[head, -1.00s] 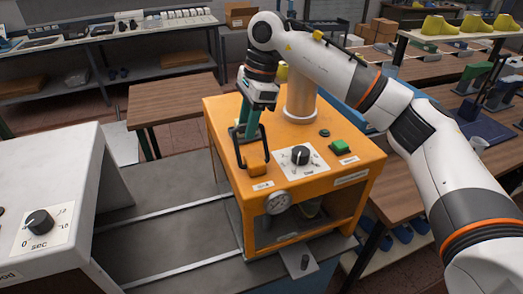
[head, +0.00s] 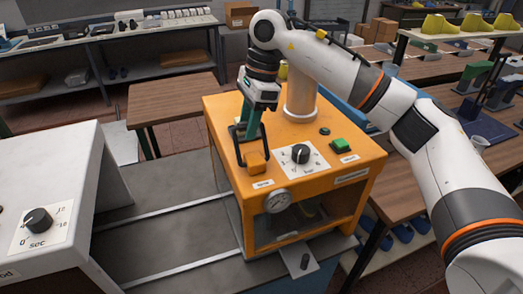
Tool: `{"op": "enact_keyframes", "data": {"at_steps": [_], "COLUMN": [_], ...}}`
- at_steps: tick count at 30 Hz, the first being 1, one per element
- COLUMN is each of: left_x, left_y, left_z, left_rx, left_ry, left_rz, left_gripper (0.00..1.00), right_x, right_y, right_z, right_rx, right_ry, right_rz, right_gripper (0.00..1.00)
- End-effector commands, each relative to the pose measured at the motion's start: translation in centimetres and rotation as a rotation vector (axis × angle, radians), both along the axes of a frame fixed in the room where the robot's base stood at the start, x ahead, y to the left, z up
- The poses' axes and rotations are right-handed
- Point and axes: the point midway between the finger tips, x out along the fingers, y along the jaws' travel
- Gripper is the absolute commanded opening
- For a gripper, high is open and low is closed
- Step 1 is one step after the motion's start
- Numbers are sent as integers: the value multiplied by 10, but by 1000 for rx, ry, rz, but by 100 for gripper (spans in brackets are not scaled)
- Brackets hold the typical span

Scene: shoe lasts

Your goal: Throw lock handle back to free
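The lock handle, a black loop with an orange block (head: 257,161) at its front end, is on top of the orange machine (head: 325,172), near its left edge. My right gripper (head: 249,133) comes down from above, its teal-green fingers at the far part of the black loop. The fingers overlap the loop, and I cannot tell whether they grip it or only touch it. My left gripper is not in view.
A dial (head: 300,155), a green button (head: 340,145) and a pressure gauge (head: 278,201) are on the orange machine. A white machine with a knob (head: 38,220) stands at the left. A wooden table (head: 172,97) is behind.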

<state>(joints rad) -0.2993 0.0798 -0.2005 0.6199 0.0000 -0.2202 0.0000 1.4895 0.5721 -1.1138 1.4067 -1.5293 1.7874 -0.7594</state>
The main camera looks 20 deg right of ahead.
Motion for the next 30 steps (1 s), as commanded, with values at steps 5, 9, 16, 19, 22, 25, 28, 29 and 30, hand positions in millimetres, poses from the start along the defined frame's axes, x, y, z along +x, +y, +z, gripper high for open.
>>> {"op": "enact_keyframes", "data": {"at_steps": [5, 9, 16, 19, 22, 25, 28, 29, 30], "left_x": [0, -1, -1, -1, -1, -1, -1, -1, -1], "left_y": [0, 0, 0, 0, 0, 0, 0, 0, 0], "left_z": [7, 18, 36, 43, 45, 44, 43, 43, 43], "left_rx": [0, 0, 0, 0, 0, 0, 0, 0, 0], "left_ry": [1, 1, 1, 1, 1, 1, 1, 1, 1], "left_rz": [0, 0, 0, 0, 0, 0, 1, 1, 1], "left_gripper": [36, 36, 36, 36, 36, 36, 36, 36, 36], "right_x": [0, 0, 1, 1, 1, 0, 0, 0, 0], "right_y": [-2, -6, -13, -16, -18, -18, -18, -18, -18], "right_z": [11, 28, 55, 65, 69, 68, 68, 68, 68], "right_rx": [0, 0, 0, -1, -1, -1, -1, -1, -1], "right_ry": [-1, -1, -1, -1, 0, 0, 0, 0, 0], "right_rz": [-1, -1, -2, -2, -1, -1, -1, -1, -1], "right_gripper": [35, 35, 35, 35, 35, 35, 35, 35, 35]}}
